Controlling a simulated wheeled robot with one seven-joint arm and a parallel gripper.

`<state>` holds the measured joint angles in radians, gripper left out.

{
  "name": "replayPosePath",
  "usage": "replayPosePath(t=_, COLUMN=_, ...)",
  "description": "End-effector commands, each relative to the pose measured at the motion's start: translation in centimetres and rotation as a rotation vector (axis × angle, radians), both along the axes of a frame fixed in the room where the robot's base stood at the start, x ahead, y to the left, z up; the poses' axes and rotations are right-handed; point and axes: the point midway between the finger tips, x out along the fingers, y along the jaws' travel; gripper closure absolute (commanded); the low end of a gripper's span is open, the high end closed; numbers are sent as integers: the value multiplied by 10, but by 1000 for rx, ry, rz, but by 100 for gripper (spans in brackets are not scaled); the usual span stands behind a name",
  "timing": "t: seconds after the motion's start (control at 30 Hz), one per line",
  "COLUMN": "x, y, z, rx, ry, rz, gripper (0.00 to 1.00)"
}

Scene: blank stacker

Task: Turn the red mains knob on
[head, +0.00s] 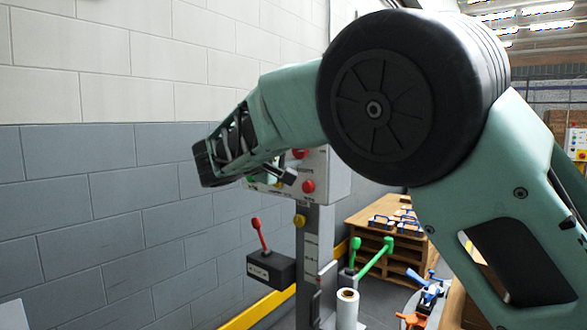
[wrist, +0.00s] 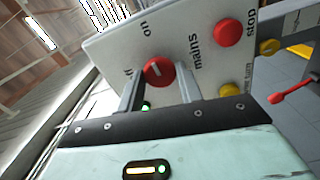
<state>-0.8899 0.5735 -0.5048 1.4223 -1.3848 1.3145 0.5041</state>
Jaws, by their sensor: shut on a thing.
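The red mains knob (wrist: 157,70) sits on a light grey panel (wrist: 110,38) in the wrist view. The word "mains" is beside it, with "on" above it and a partly hidden label ending in "ff" to its left. A short pale mark shows on the knob; I cannot tell exactly which label it points to. My gripper (wrist: 160,88) has one finger on each side of the knob and is shut on it. In the head view my gripper (head: 280,174) is at the panel (head: 335,174), and my arm partly covers the panel.
In the head view a red-handled lever (head: 260,236) and a green lever (head: 372,258) stand below the panel. A grey block wall (head: 100,210) is at left.

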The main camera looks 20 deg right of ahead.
Motion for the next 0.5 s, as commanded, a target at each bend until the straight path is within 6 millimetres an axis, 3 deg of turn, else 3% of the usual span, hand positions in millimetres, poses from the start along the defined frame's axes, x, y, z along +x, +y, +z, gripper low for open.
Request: replayPosePath(t=0.5, x=0, y=1, z=-2, rx=46, ry=-57, rz=-1, gripper=87)
